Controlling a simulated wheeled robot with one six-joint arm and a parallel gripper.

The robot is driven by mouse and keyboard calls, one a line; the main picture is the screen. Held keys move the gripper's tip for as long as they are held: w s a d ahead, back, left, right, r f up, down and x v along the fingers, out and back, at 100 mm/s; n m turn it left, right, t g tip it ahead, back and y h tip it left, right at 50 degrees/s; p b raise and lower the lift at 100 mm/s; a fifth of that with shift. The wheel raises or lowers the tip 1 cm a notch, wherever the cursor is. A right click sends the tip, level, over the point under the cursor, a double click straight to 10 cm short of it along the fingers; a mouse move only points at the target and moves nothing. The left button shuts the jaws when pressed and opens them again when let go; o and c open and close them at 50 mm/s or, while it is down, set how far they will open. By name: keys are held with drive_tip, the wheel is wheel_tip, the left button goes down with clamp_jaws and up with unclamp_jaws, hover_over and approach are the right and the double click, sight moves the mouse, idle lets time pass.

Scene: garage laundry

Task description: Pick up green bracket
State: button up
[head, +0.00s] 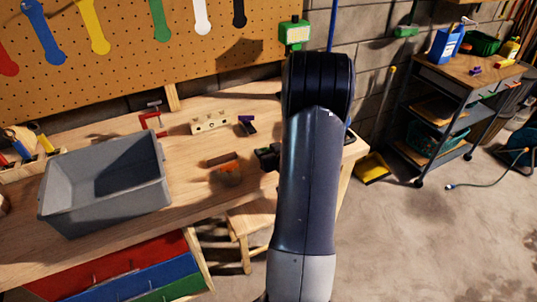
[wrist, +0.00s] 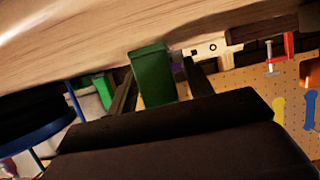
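The green bracket (wrist: 153,76) shows in the wrist view between the two dark fingers of my gripper (wrist: 158,72). It looks like a green block with a lighter upper edge, set against the wooden bench top. A narrow gap shows between the bracket and the right-hand finger; the left-hand finger lies close to its other side. My gripper looks open around it. In the head view my arm hides most of the gripper; only a dark part with a little green (head: 268,156) shows at the arm's left side. I cannot tell whether the bracket touches the bench.
On the workbench (head: 195,190) stand a grey bin (head: 105,180), a wooden block with holes (head: 210,122), a purple piece (head: 246,125), an orange-and-brown piece (head: 224,163) and a red clamp (head: 152,118). The pegboard (head: 190,55) rises behind. A shelf cart (head: 450,110) stands right.

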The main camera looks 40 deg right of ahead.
drive_tip(key=c, duration=1)
